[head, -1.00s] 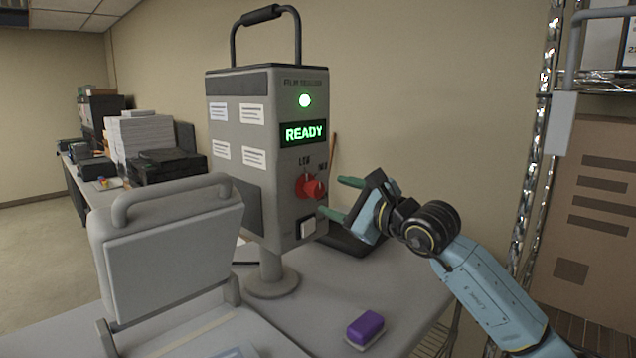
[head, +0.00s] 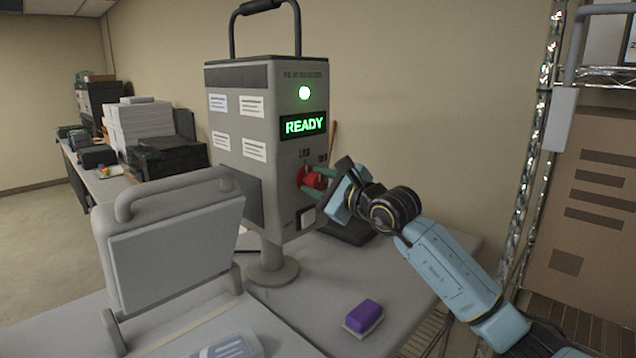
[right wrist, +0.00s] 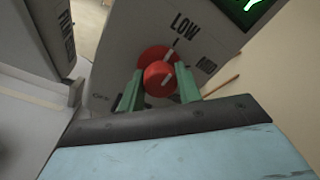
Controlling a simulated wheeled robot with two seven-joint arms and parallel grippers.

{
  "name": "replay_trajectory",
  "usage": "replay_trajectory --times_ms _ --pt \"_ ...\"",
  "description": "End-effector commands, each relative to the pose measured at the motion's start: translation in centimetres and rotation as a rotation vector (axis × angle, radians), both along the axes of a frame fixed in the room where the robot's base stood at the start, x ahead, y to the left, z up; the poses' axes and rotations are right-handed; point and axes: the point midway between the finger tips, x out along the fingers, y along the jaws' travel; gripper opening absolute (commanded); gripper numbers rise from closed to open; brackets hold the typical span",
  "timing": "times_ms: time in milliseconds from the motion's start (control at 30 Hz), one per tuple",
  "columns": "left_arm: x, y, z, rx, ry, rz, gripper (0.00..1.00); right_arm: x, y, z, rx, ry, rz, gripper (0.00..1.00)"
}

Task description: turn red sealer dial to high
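The grey sealer box (head: 285,150) stands on a post on the table, with a lit green READY display (head: 304,125). Its red dial (head: 308,180) is on the front face below the display. In the right wrist view the dial (right wrist: 159,78) sits between my right gripper's two green fingers (right wrist: 160,92). A LOW label is above it and another label, hard to read, is to its right. My left gripper is not in view.
A hinged grey press (head: 175,255) stands at the front left. A purple block (head: 363,315) lies on the table at the front. A metal wire rack (head: 535,170) stands at the right. A dark tray lies behind the sealer.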

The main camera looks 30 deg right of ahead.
Motion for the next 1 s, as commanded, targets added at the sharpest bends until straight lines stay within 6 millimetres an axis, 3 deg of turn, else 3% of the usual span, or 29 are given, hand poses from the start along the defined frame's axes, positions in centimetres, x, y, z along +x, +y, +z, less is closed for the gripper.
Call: replay_trajectory --times_ms 33,133,567,1000 --pt "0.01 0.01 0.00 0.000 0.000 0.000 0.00 0.00 -0.02 0.01 0.000 0.000 0.000 0.24" --pt "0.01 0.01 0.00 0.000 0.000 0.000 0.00 -0.01 -0.03 0.01 0.000 0.000 0.000 0.11" --pt "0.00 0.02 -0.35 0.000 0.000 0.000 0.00 -0.01 -0.03 -0.01 0.096 0.032 -0.001 0.11" --pt "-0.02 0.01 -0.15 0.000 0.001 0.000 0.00 0.00 -0.07 0.18 0.455 0.157 -0.001 0.11"
